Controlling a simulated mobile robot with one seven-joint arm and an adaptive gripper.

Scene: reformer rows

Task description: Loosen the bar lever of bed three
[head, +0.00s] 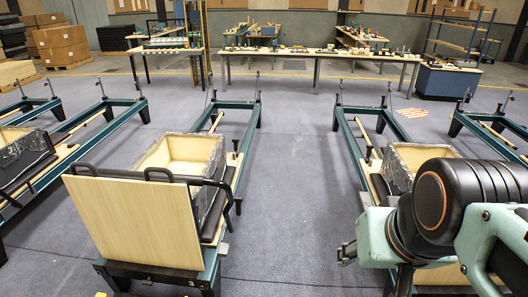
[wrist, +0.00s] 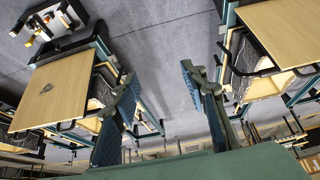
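Bed three (head: 206,262) is the reformer left of centre in the head view, with a small "3" on its near end. A pale upright board (head: 135,220) stands at that end. A black bar (head: 200,180) runs along the board's top and bends down at the right side. I cannot pick out the bar's lever with certainty. My gripper (head: 346,252) is right of bed three, in the gap before the neighbouring bed, apart from both. In the wrist view its fingers (wrist: 160,75) are spread with only floor between them. Beds with pale boards show on both sides there.
A neighbouring bed (head: 353,143) with a foil-lined box stands at right, partly behind my arm. More beds (head: 103,112) stand at left. Work tables (head: 318,54) and a blue cabinet (head: 447,82) are at the back. The grey floor between the beds is clear.

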